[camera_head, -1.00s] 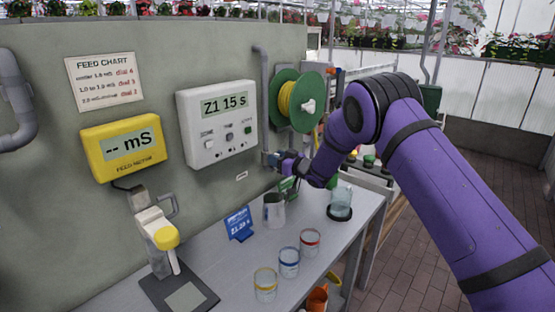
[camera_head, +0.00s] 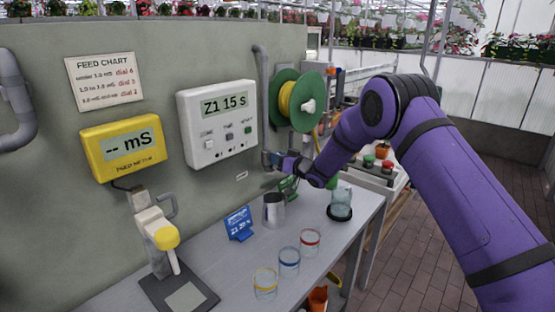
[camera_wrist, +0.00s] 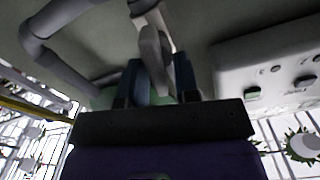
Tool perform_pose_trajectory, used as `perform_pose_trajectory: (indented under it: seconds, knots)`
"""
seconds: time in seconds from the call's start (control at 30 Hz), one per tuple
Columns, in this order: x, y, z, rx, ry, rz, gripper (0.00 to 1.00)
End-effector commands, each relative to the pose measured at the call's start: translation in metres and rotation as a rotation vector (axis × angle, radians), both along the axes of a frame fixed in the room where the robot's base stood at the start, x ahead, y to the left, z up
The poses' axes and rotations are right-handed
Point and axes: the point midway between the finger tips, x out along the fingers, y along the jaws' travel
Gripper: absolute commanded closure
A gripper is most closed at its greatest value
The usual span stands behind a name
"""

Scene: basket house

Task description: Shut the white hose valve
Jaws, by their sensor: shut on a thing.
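The hose valve sits at the lower end of the grey wall pipe (camera_head: 263,90), left of the green hose reel (camera_head: 284,100). In the head view my gripper (camera_head: 270,158) is at that spot and hides most of the valve. In the wrist view a pale grey-white valve lever (camera_wrist: 152,48) runs down from the pipe between my two fingers. My gripper (camera_wrist: 158,85) is shut on this lever. The far end of the lever is hidden between the fingers.
A white timer box (camera_head: 217,120) reading "Z1 15 s" is on the wall to the left. Below stand a metal pitcher (camera_head: 274,211), a blue sign (camera_head: 238,224), a glass jug (camera_head: 341,203) and several colour-rimmed cups on the grey bench (camera_head: 215,262). The reel is close to my forearm.

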Motion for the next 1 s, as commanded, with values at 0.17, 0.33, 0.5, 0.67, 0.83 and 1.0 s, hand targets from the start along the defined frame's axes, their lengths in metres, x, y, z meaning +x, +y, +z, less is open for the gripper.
perform_pose_trajectory:
  seconds: [0.17, 0.33, 0.5, 0.67, 0.83, 1.0]
  knots:
    - [0.003, -0.004, -0.001, 0.103, 0.132, -0.003, 0.94]
    - [0.005, -0.005, -0.003, 0.203, 0.26, -0.003, 0.94]
    - [0.006, -0.006, -0.004, 0.303, 0.386, -0.002, 0.94]
    - [0.007, -0.007, -0.006, 0.396, 0.508, -0.002, 0.94]
    - [0.009, -0.008, -0.008, 0.496, 0.634, -0.003, 0.94]
    - [0.01, -0.009, -0.01, 0.593, 0.759, -0.003, 0.94]
